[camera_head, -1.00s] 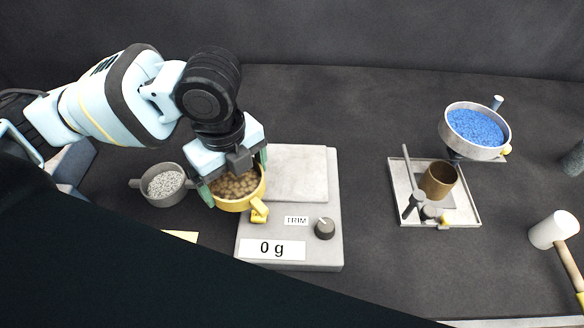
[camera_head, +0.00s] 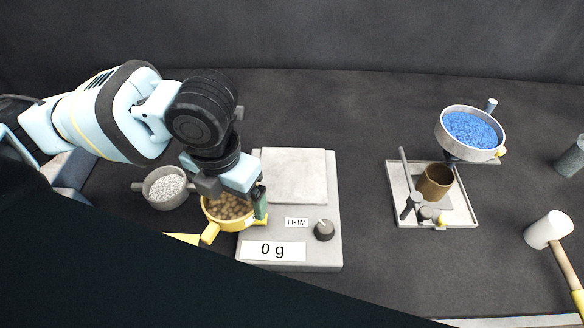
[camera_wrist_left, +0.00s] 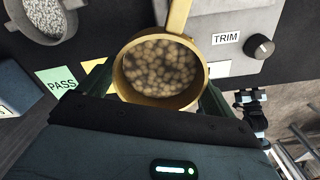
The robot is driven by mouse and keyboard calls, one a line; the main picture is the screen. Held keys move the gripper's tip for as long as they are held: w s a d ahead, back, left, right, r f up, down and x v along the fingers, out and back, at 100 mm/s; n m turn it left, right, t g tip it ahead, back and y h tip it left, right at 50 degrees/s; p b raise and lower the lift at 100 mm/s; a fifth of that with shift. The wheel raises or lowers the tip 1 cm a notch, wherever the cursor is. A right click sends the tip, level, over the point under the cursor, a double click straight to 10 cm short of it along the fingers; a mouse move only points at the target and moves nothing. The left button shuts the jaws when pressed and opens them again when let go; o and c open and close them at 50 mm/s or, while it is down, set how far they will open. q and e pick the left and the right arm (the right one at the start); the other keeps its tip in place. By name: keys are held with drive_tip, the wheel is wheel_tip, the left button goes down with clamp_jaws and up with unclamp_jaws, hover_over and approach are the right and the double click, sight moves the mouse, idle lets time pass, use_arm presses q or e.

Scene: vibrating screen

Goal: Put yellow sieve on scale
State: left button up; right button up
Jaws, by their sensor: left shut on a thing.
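The yellow sieve (camera_head: 209,234) holds brown round pieces and is at the left edge of the scale. My left gripper (camera_head: 230,199) is shut on it, with one green finger visible at its right side. In the left wrist view the sieve (camera_wrist_left: 177,17) sits between the fingers, its handle pointing up the picture. The scale (camera_head: 325,256) has a pale square plate (camera_head: 295,176), bare, and its display reads 0 g. I cannot tell the exact height of the sieve above the table. My right gripper is out of view.
A grey sieve of pale grains (camera_head: 165,189) stands left of the yellow one. To the right are a tray (camera_head: 465,222) with a brown cup (camera_head: 435,183), a raised bowl of blue grains (camera_head: 440,137) and a white mallet (camera_head: 549,230). The dark table between scale and tray is clear.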

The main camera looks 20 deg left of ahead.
use_arm(q)
hover_over(292, 173)
drive_tip(key=shift+s+a+f, duration=0.15)
drive_tip(key=shift+s+f, duration=0.25)
drive_tip(key=shift+f, duration=0.3)
drive_tip(key=shift+w+b, duration=0.1)
drive_tip(key=shift+b, duration=0.2)
drive_tip(key=shift+w, duration=0.25)
drive_tip(key=shift+f, duration=1.75)
drive_tip(key=shift+d+f, duration=0.2)
drive_tip(key=o, duration=0.8)
drive_tip(key=shift+c, duration=0.2)
drive_tip(key=shift+r, duration=0.1)
wheel_tip(292, 173, up, 12)
drive_tip(key=shift+p, duration=0.3)
